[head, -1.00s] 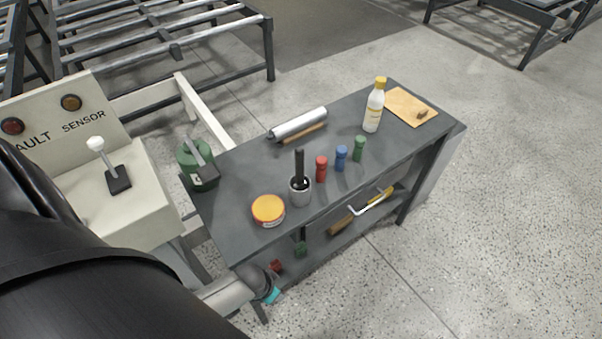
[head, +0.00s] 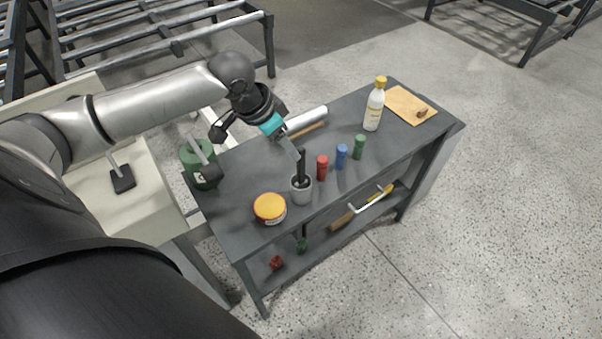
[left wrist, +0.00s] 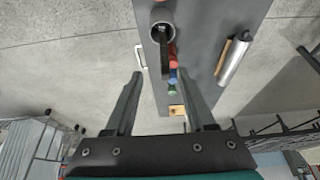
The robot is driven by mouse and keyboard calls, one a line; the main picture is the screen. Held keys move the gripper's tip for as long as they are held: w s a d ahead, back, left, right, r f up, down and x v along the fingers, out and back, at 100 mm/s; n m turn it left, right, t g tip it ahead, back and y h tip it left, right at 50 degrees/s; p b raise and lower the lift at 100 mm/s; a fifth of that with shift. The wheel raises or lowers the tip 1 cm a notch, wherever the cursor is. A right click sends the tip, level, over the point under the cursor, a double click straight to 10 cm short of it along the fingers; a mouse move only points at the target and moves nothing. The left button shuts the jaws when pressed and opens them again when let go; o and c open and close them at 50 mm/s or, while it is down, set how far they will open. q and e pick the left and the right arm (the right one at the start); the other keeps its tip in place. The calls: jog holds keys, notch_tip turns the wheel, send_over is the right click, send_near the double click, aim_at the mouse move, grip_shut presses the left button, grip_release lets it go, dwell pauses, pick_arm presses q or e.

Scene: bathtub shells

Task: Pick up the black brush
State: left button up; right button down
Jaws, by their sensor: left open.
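The black brush (head: 301,163) stands upright in a grey cup (head: 302,194) on the dark workbench, its handle pointing up. In the left wrist view the brush handle (left wrist: 165,58) and the cup (left wrist: 163,20) show at the top, and the handle appears between the two fingers. My left gripper (head: 294,148) is close to the top of the handle, slightly up and left of it in the head view. It is open, and its fingers (left wrist: 162,74) are spread with nothing gripped. Whether a finger touches the handle is unclear. My right gripper is out of view.
Red (head: 322,168), blue (head: 341,157) and green (head: 359,147) bottles stand right of the cup. An orange-lidded tin (head: 270,208) is to its left. A silver roll (head: 308,120) lies behind, and a white bottle (head: 374,108) stands at the far right. A green can (head: 198,165) is at the left.

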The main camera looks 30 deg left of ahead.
aim_at(305, 167)
pick_arm(q)
jog(key=x, duration=0.2)
jog(key=b+x, duration=0.1)
jog(key=x, duration=0.2)
jog(key=b+x, duration=0.1)
jog(key=x, duration=0.2)
jog(key=shift+w+a, duration=0.25)
jog(key=shift+b+x, duration=1.05)
jog(key=shift+x, duration=1.7)
jog(key=shift+w, duration=0.15)
grip_shut()
